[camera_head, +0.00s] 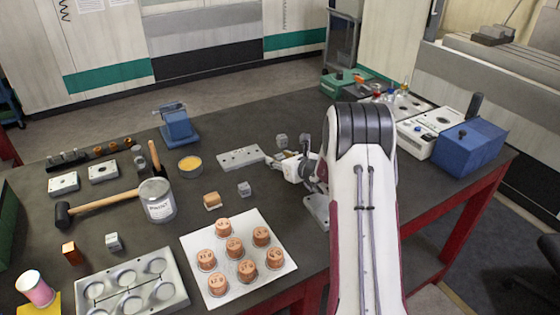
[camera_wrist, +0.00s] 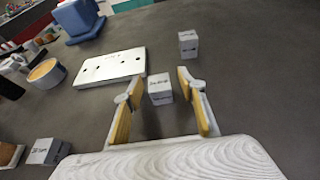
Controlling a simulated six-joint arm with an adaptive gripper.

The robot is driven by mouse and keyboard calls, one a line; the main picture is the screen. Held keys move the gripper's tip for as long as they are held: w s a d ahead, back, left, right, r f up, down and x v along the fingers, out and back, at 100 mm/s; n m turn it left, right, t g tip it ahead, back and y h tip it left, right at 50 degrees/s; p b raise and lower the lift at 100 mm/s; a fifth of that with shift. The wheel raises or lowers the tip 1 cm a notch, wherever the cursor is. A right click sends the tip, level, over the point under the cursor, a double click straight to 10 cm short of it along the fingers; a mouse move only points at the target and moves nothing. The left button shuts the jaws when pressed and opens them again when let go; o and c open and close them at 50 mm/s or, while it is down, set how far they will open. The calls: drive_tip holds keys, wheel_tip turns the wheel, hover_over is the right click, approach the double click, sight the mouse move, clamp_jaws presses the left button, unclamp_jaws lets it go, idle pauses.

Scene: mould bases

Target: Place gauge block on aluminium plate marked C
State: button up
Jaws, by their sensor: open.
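Small grey cubes with dark printed lettering could be the gauge block; I cannot read which. In the wrist view one cube (camera_wrist: 160,90) stands between the tips of my gripper (camera_wrist: 161,78), with gaps on both sides. Its jaws are open and empty. Another cube (camera_wrist: 188,44) stands beyond, and one (camera_wrist: 46,151) is at lower left. A pale flat plate with holes (camera_wrist: 112,67) lies left of the fingers; it also shows in the head view (camera_head: 240,158). Its mark is unreadable, so I cannot tell whether it is plate C. My gripper (camera_head: 285,165) is partly hidden by my arm in the head view.
A white board of copper-coloured cylinders (camera_head: 232,286) lies in front, beside a mould base (camera_head: 88,285). A tin (camera_head: 158,203), mallet (camera_head: 100,204) and blue vise-like block (camera_head: 178,126) stand left. A blue box (camera_head: 467,145) is at right. The table's middle back is clear.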

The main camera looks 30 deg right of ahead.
sight(280, 156)
clamp_jaws()
drive_tip(key=shift+r, duration=0.2)
drive_tip(key=shift+r, duration=4.9)
